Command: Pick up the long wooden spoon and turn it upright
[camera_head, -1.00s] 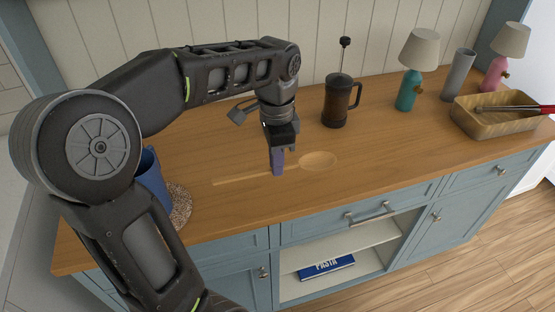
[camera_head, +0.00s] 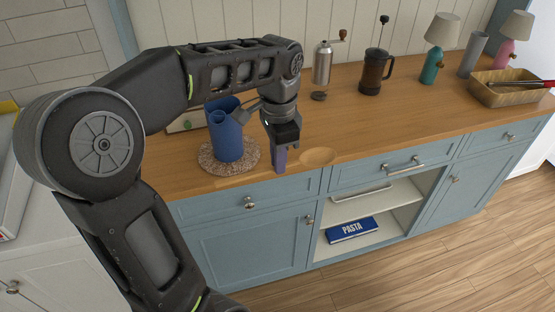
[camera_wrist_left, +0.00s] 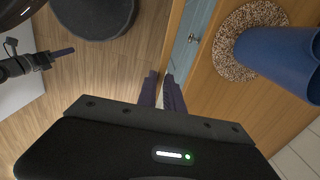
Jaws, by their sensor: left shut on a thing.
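The long wooden spoon lies roughly level at the counter's front edge in the head view, its bowl (camera_head: 318,156) to the right and its handle (camera_head: 235,180) to the left. My left gripper (camera_head: 280,162) points down and is shut on the spoon's handle near the bowl. Whether the spoon touches the counter is hard to tell. In the left wrist view the left gripper's fingers (camera_wrist_left: 162,90) are close together, and the spoon is not clear there. My right gripper (camera_wrist_left: 58,54) shows at the left of that view, well away; its jaw state is unclear.
A blue pitcher (camera_head: 227,135) stands on a round speckled mat (camera_head: 247,165) left of the gripper. A grinder (camera_head: 322,65) and French press (camera_head: 372,75) stand behind. Lamps, a grey cylinder and a wooden tray (camera_head: 505,98) are at the right. The middle counter is clear.

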